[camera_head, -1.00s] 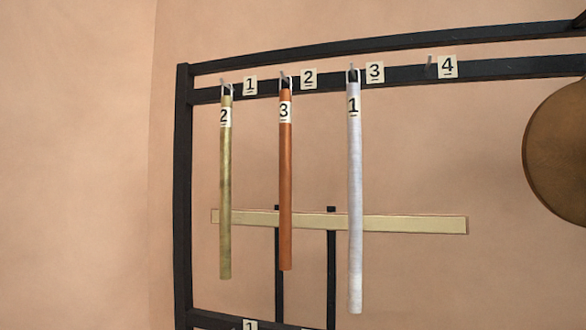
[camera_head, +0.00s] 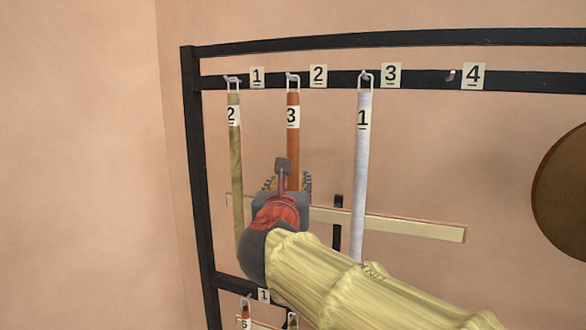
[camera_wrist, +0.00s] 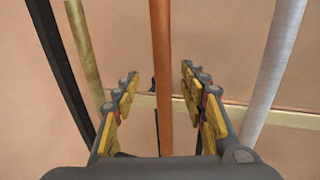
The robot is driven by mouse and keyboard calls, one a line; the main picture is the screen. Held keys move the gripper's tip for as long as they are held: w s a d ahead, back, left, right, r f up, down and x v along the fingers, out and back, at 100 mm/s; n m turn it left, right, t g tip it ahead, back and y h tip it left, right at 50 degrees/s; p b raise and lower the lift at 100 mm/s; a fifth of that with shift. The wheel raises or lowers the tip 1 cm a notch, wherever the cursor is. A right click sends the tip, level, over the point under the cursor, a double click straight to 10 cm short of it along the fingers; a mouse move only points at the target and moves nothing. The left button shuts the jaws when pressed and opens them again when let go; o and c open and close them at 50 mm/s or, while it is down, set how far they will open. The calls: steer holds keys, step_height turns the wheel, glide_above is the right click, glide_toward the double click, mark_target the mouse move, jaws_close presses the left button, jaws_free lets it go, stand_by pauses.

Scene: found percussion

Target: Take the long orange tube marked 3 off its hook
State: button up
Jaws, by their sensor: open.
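The orange tube marked 3 (camera_head: 293,150) hangs by a loop from the hook beside plate 2 (camera_head: 318,76) on the dark rack's upper bar. My gripper (camera_head: 287,182) is in front of its middle and hides its lower part in the head view. In the wrist view the orange tube (camera_wrist: 161,70) runs upright between the two open fingers (camera_wrist: 158,95), with gaps on both sides. It appears untouched. How deep the tube lies between the fingers is hard to tell.
A yellowish tube marked 2 (camera_head: 235,165) hangs close on the left, a white tube marked 1 (camera_head: 361,170) on the right. The hook by plate 4 (camera_head: 474,75) is empty. A pale crossbar (camera_head: 415,226) runs behind the tubes. A bronze disc (camera_head: 562,190) stands far right.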

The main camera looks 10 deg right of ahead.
mark_target(293, 175)
steer(key=shift+x, duration=1.55)
steer(key=shift+w+d, duration=0.15)
steer(key=shift+w, duration=0.2)
steer(key=p+x, duration=0.1)
steer(key=x, duration=0.3)
steer(key=shift+d+f, duration=0.1)
steer(key=shift+d, duration=0.05)
steer(key=shift+s, duration=0.25)
steer(key=shift+c, duration=0.6)
steer(key=shift+w, duration=0.15)
steer(key=shift+c, duration=1.1)
steer(key=c, duration=0.8)
